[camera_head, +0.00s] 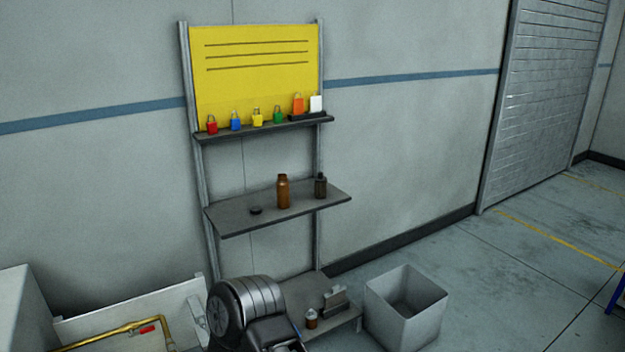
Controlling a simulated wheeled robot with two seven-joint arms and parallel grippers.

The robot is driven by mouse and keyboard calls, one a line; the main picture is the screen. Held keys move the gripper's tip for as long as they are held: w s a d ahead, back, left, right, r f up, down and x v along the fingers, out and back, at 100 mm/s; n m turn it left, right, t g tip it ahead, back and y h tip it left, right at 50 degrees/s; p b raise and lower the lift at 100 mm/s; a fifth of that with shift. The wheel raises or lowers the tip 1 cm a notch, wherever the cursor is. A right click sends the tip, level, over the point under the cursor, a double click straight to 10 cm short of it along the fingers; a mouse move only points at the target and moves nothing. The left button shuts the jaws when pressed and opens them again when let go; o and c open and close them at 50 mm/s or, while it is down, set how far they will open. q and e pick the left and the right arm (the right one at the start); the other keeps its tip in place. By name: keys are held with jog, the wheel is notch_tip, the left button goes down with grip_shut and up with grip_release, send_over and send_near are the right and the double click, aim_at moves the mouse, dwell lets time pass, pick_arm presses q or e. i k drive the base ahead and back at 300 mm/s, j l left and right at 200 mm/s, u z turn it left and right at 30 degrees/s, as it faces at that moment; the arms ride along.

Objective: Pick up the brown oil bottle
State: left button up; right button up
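A brown bottle (283,191) stands upright on the middle shelf (235,219) of a rack against the wall. A small dark round item (256,211), like a cap, lies to its left on the same shelf. A dark grey bottle (320,187) stands to its right. Part of my arm shows at the bottom of the view, below and apart from the middle shelf. No gripper fingers are in view.
The upper shelf (260,132) holds several coloured padlocks. Below, a low shelf (347,320) holds a small brown-and-white bottle (311,318). An open grey bin (405,308) stands on the floor at the right. A brass pipe (100,336) is at the lower left.

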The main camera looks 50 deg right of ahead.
aim_at(283, 182)
jog(key=i+l, duration=0.1)
jog(key=l, duration=0.25)
jog(key=i+l, duration=0.15)
jog(key=l, duration=0.2)
jog(key=i+l, duration=0.1)
jog(key=l, duration=0.25)
jog(key=i+l, duration=0.1)
jog(key=l, duration=0.25)
jog(key=i+l, duration=0.15)
jog(key=l, duration=0.2)
jog(key=i+l, duration=0.1)
jog(key=l, duration=0.3)
